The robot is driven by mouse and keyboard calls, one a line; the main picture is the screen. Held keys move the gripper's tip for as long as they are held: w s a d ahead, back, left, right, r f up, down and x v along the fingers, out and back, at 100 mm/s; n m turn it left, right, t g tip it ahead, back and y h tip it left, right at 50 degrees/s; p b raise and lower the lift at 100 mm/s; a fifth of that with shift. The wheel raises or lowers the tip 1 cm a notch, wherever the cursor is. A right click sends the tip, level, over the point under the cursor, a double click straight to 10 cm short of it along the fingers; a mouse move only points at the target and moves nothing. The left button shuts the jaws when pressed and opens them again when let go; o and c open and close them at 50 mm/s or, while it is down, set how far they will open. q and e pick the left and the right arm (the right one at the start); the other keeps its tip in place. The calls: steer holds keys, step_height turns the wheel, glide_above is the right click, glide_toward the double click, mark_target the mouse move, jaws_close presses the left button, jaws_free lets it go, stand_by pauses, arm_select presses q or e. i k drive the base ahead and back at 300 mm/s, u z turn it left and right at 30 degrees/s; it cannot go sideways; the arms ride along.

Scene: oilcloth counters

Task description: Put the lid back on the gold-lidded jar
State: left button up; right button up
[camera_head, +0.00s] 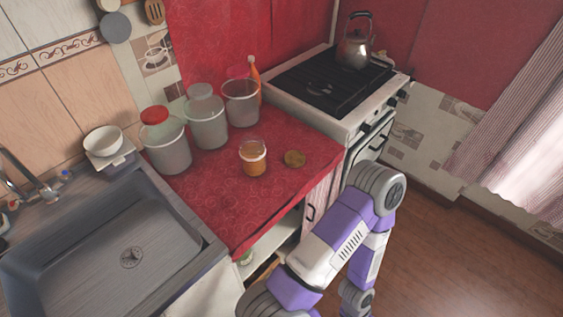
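A small glass jar (253,160) with amber contents and a pale band near its top stands upright on the red counter. The jar's top appears uncovered. One of my purple and white arms reaches in from the bottom right, in front of the counter. Its gripper does not show, and neither does my other gripper.
Three larger containers stand behind the jar: one with a red lid (166,142), one with a pale lid (206,120) and one tall clear one (241,103). An orange bottle (255,76) is behind them. A sink (110,250) is left, a stove (330,84) with a kettle (354,48) right. The front counter is clear.

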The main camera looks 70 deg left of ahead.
mark_target(253, 154)
steer(key=u, duration=1.3)
